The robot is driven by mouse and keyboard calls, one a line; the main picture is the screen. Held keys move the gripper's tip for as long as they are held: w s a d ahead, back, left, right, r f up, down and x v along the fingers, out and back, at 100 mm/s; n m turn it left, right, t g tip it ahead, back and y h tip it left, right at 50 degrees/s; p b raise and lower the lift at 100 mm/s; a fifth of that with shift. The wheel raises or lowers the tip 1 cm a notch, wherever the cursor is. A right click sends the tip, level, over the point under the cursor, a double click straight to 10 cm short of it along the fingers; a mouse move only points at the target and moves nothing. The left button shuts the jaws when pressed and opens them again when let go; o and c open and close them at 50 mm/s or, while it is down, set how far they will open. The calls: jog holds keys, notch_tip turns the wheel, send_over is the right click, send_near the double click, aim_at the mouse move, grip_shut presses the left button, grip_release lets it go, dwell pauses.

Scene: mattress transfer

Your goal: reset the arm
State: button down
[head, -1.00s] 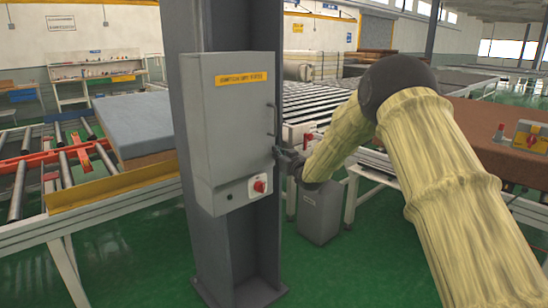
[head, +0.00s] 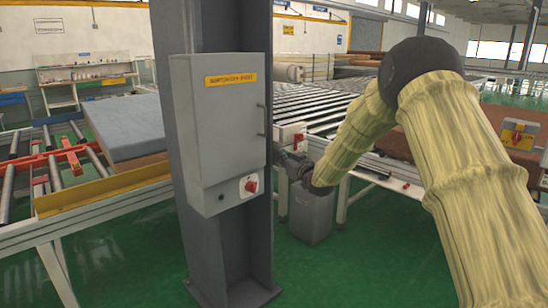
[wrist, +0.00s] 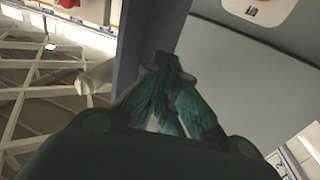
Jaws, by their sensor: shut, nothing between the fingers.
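My gripper (head: 281,155) is small in the head view, just right of the grey control cabinet (head: 225,120). Its fingers look shut and empty. In the wrist view the gripper (wrist: 168,62) has its dark fingers converging at the tips, with nothing between them. My arm, in a pale yellow cover, reaches in from the right and bends at a dark joint. In the wrist view a grey surface fills the area right of the fingers, with a red part on a light plate (wrist: 265,8) at the top.
The cabinet, with a red switch (head: 250,185), hangs on a grey steel column (head: 228,262). A blue-grey mattress (head: 127,127) lies on the left conveyor. A roller conveyor (head: 310,100) runs behind my arm. A grey bin (head: 311,215) stands below my gripper. Green floor (head: 370,265) is open in front.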

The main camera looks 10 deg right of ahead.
jog(key=d+b+v, duration=0.1)
jog(key=v, duration=0.5)
jog(key=s+f+m+g+h, duration=0.15)
jog(key=s+f, duration=0.35)
jog(key=f, duration=0.7)
jog(key=s+f+m+g+h, duration=0.1)
jog(key=s+f+g, duration=0.3)
jog(key=f, duration=0.7)
jog(key=s+a+f+g+h, duration=0.1)
jog(key=s+f+g, duration=0.2)
jog(key=s+f, duration=1.5)
jog(key=s+f+g+h, duration=0.1)
jog(key=s+f+g, duration=0.1)
jog(key=s, duration=1.1)
jog(key=s+d+f+m+g, duration=0.1)
jog(key=s+f+g, duration=0.2)
jog(key=s, duration=1)
jog(key=s+f+m+g+h, duration=0.1)
jog(key=s+f+g, duration=0.2)
jog(key=s, duration=1.1)
notch_tip(320, 180, down, 3)
jog(key=shift+d+f+h+p, duration=0.1)
jog(key=shift+d+h+p, duration=0.05)
jog(key=shift+h+p, duration=0.25)
jog(key=shift+g, duration=0.25)
